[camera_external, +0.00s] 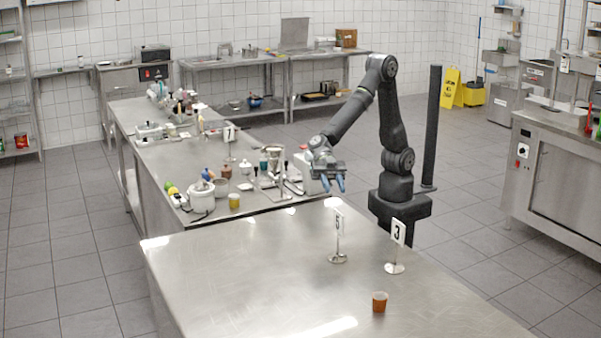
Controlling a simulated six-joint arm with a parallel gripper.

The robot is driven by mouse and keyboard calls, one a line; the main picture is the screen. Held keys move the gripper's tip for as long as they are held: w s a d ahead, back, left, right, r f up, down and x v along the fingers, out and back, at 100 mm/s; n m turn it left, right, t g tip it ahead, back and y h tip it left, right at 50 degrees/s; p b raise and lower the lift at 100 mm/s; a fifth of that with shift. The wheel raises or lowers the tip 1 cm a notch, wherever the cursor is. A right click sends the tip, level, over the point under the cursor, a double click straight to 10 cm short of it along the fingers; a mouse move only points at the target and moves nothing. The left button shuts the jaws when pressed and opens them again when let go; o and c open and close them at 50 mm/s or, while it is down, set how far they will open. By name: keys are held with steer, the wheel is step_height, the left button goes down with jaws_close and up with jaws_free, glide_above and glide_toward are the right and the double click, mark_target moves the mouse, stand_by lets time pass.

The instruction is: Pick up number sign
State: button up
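A number sign with a white "3" plate (398,232) stands upright on a round metal base on the near steel table. A second number sign (339,221) stands to its left on the same table; its digit is hard to read. A third number sign (229,134) stands on the counter further back. My gripper (334,186) points down with its two blue fingertips apart and nothing visible between them. In the picture it is above the second sign, apart from it, near the gap between the near table and the back counter.
An amber cup (379,302) stands on the near table (230,270), in front of the "3" sign. The table's left part is bare. The back counter (160,165) is crowded with a white pot (201,197), a yellow jar (234,201), bottles and other small items.

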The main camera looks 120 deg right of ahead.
steer(key=s+a+f+n+g, duration=0.25)
steer(key=s+a+g, duration=0.3)
steer(key=s, duration=0.35)
steer(key=t, duration=0.1)
glide_toward(397, 243)
steer(key=a+r, duration=0.3)
steer(key=a, duration=0.1)
steer(key=shift+x, duration=2.7)
steer(key=shift+s+r, duration=0.15)
jaws_close()
